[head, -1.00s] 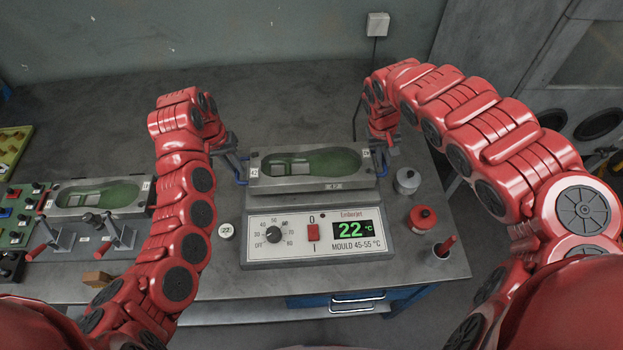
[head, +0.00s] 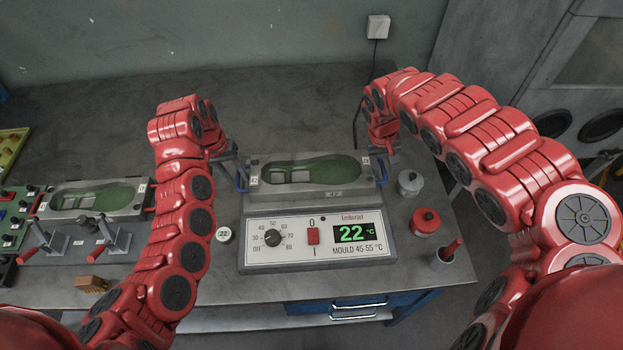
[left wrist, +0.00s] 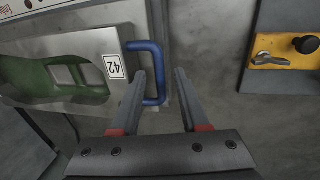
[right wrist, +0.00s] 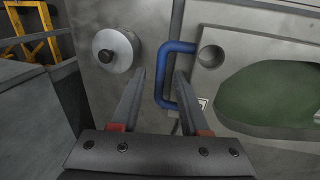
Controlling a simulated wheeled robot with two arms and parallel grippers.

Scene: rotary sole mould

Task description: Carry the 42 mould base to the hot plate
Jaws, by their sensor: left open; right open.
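The 42 mould base (head: 333,195), a grey metal block with a green sole cavity, sits on top of the hot plate (head: 317,240), whose panel reads 22 °C. Its "42" label shows in the left wrist view (left wrist: 115,67). My left gripper (head: 236,163) is open at the blue left handle (left wrist: 160,90); the handle's outer bar lies between the fingers. My right gripper (head: 386,158) is open at the blue right handle (right wrist: 163,80), its outer bar also between the fingers. Whether the fingers touch the handles, I cannot tell.
A second green-cavity mould (head: 130,208) stands at left behind toggle clamps (head: 115,235). A steel pot (head: 410,184), a red-topped can (head: 425,221) and a cup with a red-handled tool (head: 443,255) stand at right. The bench (head: 290,110) behind the mould is clear.

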